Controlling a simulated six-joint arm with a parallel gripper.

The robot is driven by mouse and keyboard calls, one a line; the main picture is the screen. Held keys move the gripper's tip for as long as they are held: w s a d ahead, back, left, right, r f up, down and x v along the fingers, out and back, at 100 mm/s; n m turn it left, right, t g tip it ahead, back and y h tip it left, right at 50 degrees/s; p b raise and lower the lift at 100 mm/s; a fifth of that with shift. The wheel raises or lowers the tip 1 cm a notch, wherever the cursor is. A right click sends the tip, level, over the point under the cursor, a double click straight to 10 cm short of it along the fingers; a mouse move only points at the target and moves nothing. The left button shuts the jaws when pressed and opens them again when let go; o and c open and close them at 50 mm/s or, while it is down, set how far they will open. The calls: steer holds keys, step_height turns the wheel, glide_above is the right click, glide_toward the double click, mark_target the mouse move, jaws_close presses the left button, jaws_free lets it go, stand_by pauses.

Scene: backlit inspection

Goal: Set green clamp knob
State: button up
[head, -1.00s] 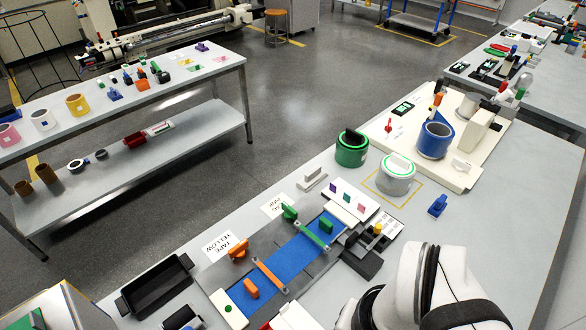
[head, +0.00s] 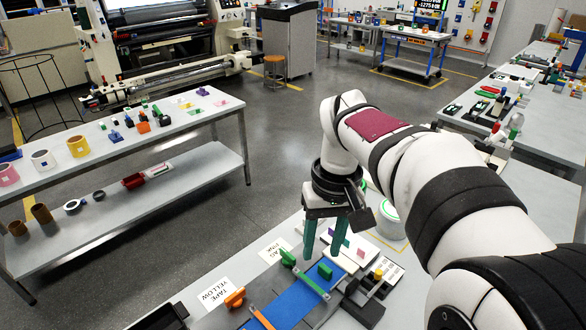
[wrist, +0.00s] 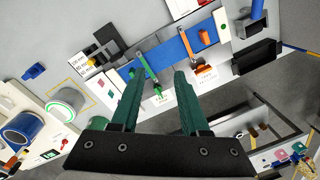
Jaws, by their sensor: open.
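The green clamp knob (head: 288,257) stands at the left end of a green clamp bar (head: 307,282), which crosses a blue strip (head: 270,313). In the wrist view the green knob (wrist: 158,92) shows between my fingers, beyond their tips. My gripper (head: 323,252) is open and empty, pointing down above the far end of the strip, a little right of the knob. Its green fingers (wrist: 157,76) are spread wide in the wrist view. A smaller green piece (head: 325,270) sits on the strip. I cannot tell the knob's exact setting.
An orange knob (head: 235,298) stands nearer the front, with an orange bar (head: 262,318) across the strip. A grey-white container (head: 390,220) stands behind my gripper at right. A black tray (wrist: 257,57) lies past the strip's orange end. A side table (head: 170,128) stands at left.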

steer(key=w+a+f+n, duration=0.2)
steer(key=w+n, duration=0.1)
steer(key=w, duration=0.5)
steer(key=n, duration=0.3)
glide_above(290, 256)
step_height(290, 256, down, 6)
steer(key=r, duration=0.1)
steer(key=shift+n+h, duration=0.3)
steer(key=shift+h, duration=0.1)
step_height(290, 256, down, 16)
steer(key=shift+w+f, duration=0.1)
steer(key=shift+f, duration=0.15)
steer(key=shift+c, duration=0.3)
jaws_close()
